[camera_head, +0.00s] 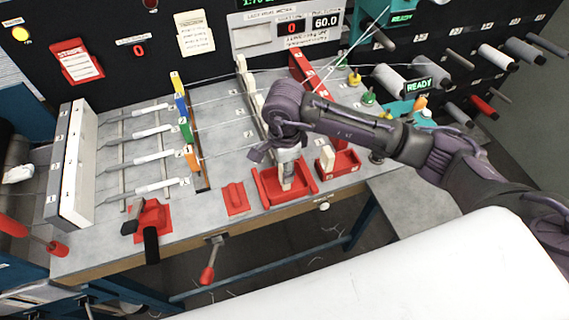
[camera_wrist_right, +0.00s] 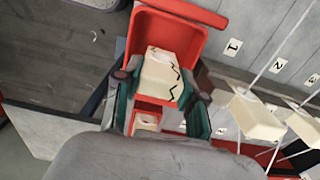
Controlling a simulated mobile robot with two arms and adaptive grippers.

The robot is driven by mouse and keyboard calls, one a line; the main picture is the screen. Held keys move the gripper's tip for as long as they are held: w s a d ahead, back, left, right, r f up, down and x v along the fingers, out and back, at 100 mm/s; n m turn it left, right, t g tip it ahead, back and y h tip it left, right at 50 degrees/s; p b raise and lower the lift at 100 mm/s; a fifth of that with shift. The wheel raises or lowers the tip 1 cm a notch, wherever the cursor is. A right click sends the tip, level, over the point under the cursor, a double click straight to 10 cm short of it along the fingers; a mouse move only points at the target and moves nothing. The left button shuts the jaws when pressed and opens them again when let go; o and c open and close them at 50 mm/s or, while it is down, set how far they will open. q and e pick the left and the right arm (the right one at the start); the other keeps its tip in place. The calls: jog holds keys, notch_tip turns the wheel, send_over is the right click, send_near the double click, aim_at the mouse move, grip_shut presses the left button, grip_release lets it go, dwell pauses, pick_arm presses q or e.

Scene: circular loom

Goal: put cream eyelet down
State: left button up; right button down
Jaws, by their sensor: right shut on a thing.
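My right gripper (camera_head: 277,146) is shut on the cream eyelet (camera_head: 288,174), a pale block, over the red tray (camera_head: 291,203) at the bench's front edge. In the right wrist view, the cream eyelet (camera_wrist_right: 160,76), with dark zigzag marks, sits between the two fingers of the right gripper (camera_wrist_right: 160,92). Behind it is the open red tray (camera_wrist_right: 201,14). I cannot tell whether the block touches the tray floor. My left gripper is not in view.
A second red tray (camera_head: 348,164) with a cream block (camera_head: 327,159) stands just right. A flat red piece (camera_head: 235,197) lies left. More cream blocks (camera_wrist_right: 254,118) with threads are close by in the wrist view. Coloured blocks (camera_head: 186,131) stand along the threads.

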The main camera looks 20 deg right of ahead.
jog(key=shift+f, duration=0.55)
jog(key=c, duration=1.1)
grip_release()
jog(key=shift+f, duration=0.1)
jog(key=o, duration=0.4)
jog(key=shift+o, duration=0.2)
